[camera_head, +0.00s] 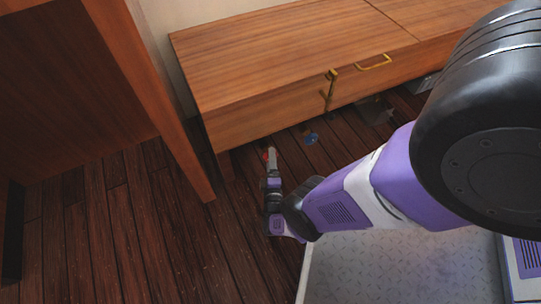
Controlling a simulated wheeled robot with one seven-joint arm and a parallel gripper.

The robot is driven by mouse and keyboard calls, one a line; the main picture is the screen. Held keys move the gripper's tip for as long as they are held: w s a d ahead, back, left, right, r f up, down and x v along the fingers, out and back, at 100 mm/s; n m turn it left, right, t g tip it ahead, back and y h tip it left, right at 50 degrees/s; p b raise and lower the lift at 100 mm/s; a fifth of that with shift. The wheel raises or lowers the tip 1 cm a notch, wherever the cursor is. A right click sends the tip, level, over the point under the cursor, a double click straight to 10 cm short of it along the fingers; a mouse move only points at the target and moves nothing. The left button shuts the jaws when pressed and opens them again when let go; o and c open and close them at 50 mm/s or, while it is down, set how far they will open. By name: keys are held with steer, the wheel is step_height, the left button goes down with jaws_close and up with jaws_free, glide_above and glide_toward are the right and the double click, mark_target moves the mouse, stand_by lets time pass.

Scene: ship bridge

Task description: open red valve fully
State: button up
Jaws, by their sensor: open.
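A small bit of red, likely the red valve (265,156), shows low down just in front of the wooden bench. Most of it is hidden behind my gripper. My gripper (272,152) is at the end of my purple and white arm, reaching low over the floor toward the bench's front edge. Its tip is right beside the red part in the picture. I cannot tell whether they touch. The jaws are open, and I see nothing held in them.
A blue round part (311,139) sits right of the red one, below the bench (270,65). The bench has brass handles (373,62). A wooden panel (150,100) stands on the left. Dark floorboards (130,235) are clear at lower left.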

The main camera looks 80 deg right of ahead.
steer(key=shift+p+v, duration=0.35)
steer(key=shift+v, duration=2.25)
